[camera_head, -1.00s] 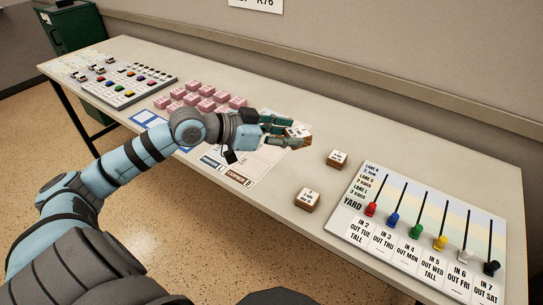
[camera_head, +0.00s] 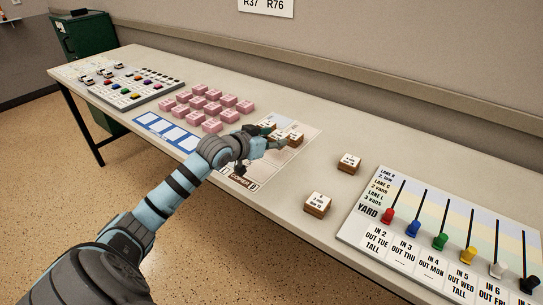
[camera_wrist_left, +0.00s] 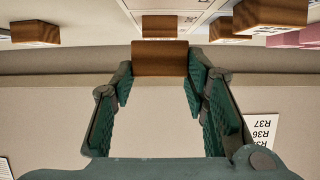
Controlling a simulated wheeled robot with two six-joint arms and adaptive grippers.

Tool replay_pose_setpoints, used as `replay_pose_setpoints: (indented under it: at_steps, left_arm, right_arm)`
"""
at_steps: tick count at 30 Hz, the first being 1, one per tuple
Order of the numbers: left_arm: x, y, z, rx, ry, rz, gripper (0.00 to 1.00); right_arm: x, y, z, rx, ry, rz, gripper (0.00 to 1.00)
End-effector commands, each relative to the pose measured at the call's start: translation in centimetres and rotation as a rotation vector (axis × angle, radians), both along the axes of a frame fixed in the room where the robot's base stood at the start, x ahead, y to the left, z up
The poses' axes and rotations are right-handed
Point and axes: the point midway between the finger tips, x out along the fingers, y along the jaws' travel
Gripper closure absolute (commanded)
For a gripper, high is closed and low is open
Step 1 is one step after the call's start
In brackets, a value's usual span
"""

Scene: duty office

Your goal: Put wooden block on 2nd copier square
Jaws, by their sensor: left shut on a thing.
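My left gripper (camera_head: 274,137) is shut on a wooden block (camera_wrist_left: 160,58), which sits between its fingertips in the left wrist view. The gripper is over the printed sheet with the copier label (camera_head: 262,175) in the head view. Wooden blocks with white tops show around the fingers, one at the right (camera_head: 296,138). In the head view I cannot clearly tell the held block from these. The arm and hand hide much of the sheet and its squares. The gap below the held block is not clear. My right gripper is not in view.
Two more wooden blocks, a far one (camera_head: 349,164) and a near one (camera_head: 318,204), stand right of the sheet. A yard board (camera_head: 358,232) with coloured pegs is at the right. Pink blocks (camera_head: 211,124) and a blue-framed strip (camera_head: 168,131) lie left. A wall runs behind the table.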

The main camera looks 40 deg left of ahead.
Motion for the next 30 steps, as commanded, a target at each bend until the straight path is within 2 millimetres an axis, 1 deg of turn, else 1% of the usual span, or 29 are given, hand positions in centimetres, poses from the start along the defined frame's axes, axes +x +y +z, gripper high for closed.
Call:
replay_pose_setpoints:
  at_steps: [1, 3, 5, 6, 12, 16, 17, 18, 20, 30]
  left_arm:
    - [0.0, 0.0, -1.5, -0.002, 0.002, 0.000, 0.87]
    - [0.0, 0.0, -3.3, -0.002, 0.003, 0.001, 0.87]
    - [0.0, 0.0, -4.3, -0.001, 0.002, 0.000, 0.87]
    - [0.0, 0.0, -4.6, 0.001, 0.001, 0.000, 0.87]
    - [0.0, 0.0, -4.4, 0.002, -0.001, -0.001, 0.87]
    - [0.0, 0.0, -4.7, 0.001, 0.000, 0.000, 0.87]
    - [0.0, 0.0, -4.7, 0.001, 0.000, 0.000, 0.54]
    - [0.0, 0.0, -4.7, 0.001, 0.000, 0.000, 0.48]
    - [0.0, 0.0, -4.7, 0.001, 0.000, 0.000, 0.39]
    - [0.0, 0.0, -4.5, 0.002, -0.001, -0.001, 0.39]
  right_arm:
    - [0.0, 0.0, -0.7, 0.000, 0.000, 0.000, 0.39]
    - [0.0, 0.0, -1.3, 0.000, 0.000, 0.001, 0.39]
    - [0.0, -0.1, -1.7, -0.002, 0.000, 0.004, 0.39]
    - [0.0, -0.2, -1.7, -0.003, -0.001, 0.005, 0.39]
    - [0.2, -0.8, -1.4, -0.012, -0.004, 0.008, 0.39]
    - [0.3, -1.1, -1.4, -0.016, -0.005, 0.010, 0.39]
    - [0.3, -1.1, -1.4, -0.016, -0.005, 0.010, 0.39]
    - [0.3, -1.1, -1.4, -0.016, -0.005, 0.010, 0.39]
    - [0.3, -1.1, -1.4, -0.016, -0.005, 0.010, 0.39]
    - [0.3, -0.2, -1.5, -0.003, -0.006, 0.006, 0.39]
